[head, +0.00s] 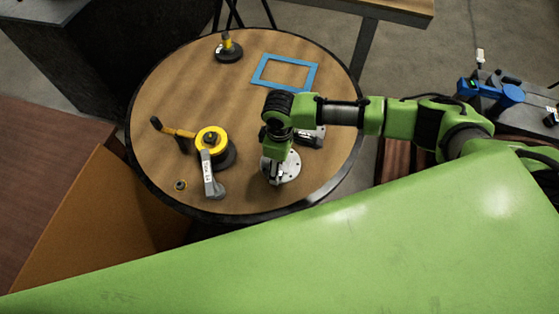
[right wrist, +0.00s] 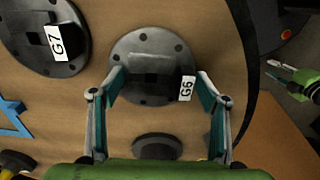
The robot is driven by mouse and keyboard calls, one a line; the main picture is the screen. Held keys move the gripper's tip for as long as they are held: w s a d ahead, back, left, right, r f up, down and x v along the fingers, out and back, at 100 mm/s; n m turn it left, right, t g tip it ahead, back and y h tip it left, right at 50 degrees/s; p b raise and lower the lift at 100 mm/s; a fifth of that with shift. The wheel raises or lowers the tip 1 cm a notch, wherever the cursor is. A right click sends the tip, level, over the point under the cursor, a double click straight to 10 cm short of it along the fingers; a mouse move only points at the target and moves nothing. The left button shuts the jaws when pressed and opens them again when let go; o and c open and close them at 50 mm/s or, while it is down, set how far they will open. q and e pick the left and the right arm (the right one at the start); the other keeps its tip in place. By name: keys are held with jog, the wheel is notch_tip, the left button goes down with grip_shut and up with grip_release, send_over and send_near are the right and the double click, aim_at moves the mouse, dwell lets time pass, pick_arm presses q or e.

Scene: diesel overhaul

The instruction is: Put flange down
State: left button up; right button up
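The grey round flange marked G6 (right wrist: 152,45) lies flat on the round wooden table, with bolt holes around its rim. It shows in the head view (head: 290,167), partly covered by my right gripper. My right gripper (head: 277,180) points down over it. In the right wrist view its two fingers (right wrist: 160,78) are spread wide across the disc, one near each side, with nothing visibly pinched. Another flange, marked G7 (right wrist: 30,30), lies beside it, mostly hidden behind my right arm in the head view. A small green gripper at the wrist view's right (right wrist: 292,80) appears to be my left one; its opening is unclear.
Clear wood lies left of the frame and near the front.

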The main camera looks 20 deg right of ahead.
dwell(0.3)
notch_tip(320, 180, up, 12)
jog(key=b, duration=0.1)
jog(key=shift+r, duration=0.15)
